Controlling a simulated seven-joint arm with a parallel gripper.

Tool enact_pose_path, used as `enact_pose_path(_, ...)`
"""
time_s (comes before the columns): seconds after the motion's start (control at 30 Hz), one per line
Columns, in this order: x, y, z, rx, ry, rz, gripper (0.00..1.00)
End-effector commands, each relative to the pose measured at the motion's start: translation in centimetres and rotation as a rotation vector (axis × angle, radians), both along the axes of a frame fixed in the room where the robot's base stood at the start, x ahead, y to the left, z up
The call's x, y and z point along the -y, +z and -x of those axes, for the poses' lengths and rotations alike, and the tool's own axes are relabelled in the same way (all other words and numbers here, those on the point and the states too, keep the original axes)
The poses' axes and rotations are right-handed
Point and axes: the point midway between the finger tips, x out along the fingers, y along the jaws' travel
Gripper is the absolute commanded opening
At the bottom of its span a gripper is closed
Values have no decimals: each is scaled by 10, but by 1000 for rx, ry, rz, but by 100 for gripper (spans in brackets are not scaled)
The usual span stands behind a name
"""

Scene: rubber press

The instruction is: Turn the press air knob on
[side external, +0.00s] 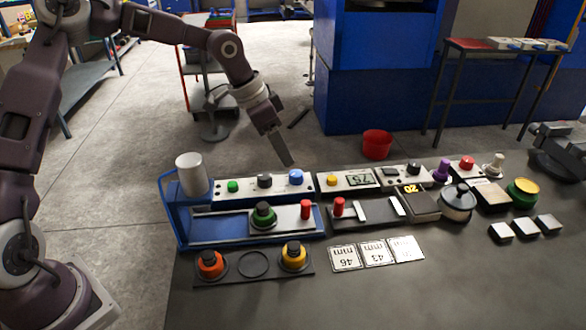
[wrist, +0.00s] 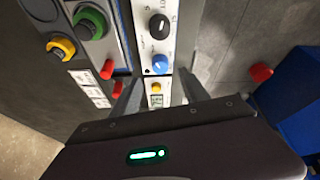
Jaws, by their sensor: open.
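The press control strip (side external: 280,186) carries a green button (side external: 233,187), a black knob (side external: 264,181) and a blue knob (side external: 296,177). In the wrist view the black knob (wrist: 160,27) has a white pointer mark and a printed scale, and the blue knob (wrist: 160,64) sits nearer my fingers. No label that I can read tells which one is the air knob. My gripper (side external: 287,156) is open and empty, above and behind the strip near the blue knob. In the wrist view its fingers (wrist: 153,92) are spread apart, apparently touching nothing.
A second strip with a yellow button (side external: 331,180) and a display adjoins on the right. A grey cylinder (side external: 191,174) stands at the left end. Red-topped pegs (side external: 306,209), a green knob (side external: 263,215) and a purple knob (side external: 442,169) stand nearby.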

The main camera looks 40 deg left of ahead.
Motion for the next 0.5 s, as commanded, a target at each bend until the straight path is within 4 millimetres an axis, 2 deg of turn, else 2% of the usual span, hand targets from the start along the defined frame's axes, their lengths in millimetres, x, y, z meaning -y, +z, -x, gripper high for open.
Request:
enact_pose_path(0.13, 4, -16, -9, 2, 0, 18, 53)
enact_pose_path(0.3, 13, -48, -18, 1, 0, 18, 53)
enact_pose_path(0.5, 18, -67, -24, 2, 2, 16, 53)
